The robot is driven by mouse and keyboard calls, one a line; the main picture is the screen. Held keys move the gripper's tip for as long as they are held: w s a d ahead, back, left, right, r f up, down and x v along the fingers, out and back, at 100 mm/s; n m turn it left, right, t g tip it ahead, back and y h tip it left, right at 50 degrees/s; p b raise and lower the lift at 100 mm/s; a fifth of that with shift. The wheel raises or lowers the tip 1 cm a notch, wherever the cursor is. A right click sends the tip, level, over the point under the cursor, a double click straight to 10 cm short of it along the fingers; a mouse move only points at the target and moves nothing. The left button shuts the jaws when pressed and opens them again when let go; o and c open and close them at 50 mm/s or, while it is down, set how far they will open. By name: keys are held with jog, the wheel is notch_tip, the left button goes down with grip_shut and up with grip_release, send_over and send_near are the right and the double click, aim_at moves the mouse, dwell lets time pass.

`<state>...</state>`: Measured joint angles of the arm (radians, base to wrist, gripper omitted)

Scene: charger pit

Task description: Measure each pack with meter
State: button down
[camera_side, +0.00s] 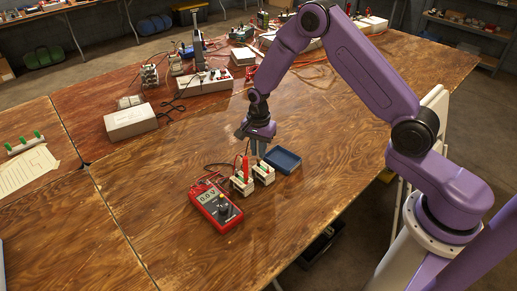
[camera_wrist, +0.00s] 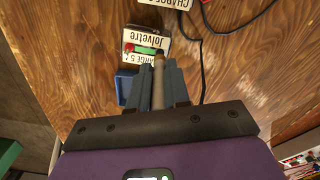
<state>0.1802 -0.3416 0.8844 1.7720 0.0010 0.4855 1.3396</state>
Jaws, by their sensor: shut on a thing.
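A red meter (camera_side: 216,205) lies on the bench in the side view; its display seems to read 0.0 V. Two small white holders (camera_side: 242,183) (camera_side: 264,173) stand behind it to the right, with green on them. A red upright piece (camera_side: 246,168), probe-like, stands at the nearer holder. In the wrist view, a white labelled holder (camera_wrist: 147,38) carries a green pack (camera_wrist: 146,50). My gripper (camera_wrist: 158,82) is shut on a slim tan rod-like thing (camera_wrist: 158,78), whose kind I cannot tell. In the side view, my gripper (camera_side: 258,148) is just above and behind the holders.
A blue tray (camera_side: 282,160) lies right of the holders. Dark and red leads run beside the meter. The bench's front right is clear.

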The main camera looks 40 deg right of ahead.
jog(key=shift+f, duration=0.3)
dwell(0.4)
jog(key=c, duration=0.7)
grip_release()
jog(key=shift+r, duration=0.1)
jog(key=shift+r, duration=3.7)
